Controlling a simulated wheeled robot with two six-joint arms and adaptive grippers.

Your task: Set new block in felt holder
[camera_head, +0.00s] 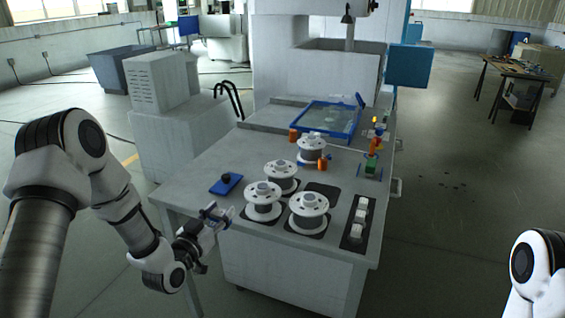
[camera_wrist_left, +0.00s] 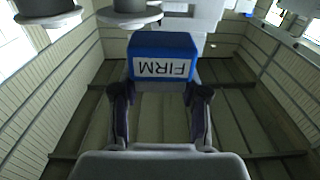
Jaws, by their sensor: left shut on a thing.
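My left gripper (camera_head: 216,213) is just off the table's front left edge. In the left wrist view, its two fingers (camera_wrist_left: 160,105) are closed on a blue block (camera_wrist_left: 161,48) with a white label reading FIRM upside down. The block's lower part looks grey. In the head view the block is too small to make out clearly. A small green piece (camera_head: 372,161) stands on a fixture at the table's right side, below orange parts (camera_head: 376,146); I cannot tell whether this is the felt holder. My right gripper is out of view; only its arm shows at the lower right.
The grey table (camera_head: 200,172) carries several white wire spools (camera_head: 309,205). A dark tray (camera_head: 345,240) holds white blocks (camera_head: 360,215). A blue pad with a dark knob (camera_head: 226,184) lies at left. A blue-framed tray (camera_head: 325,118) is behind.

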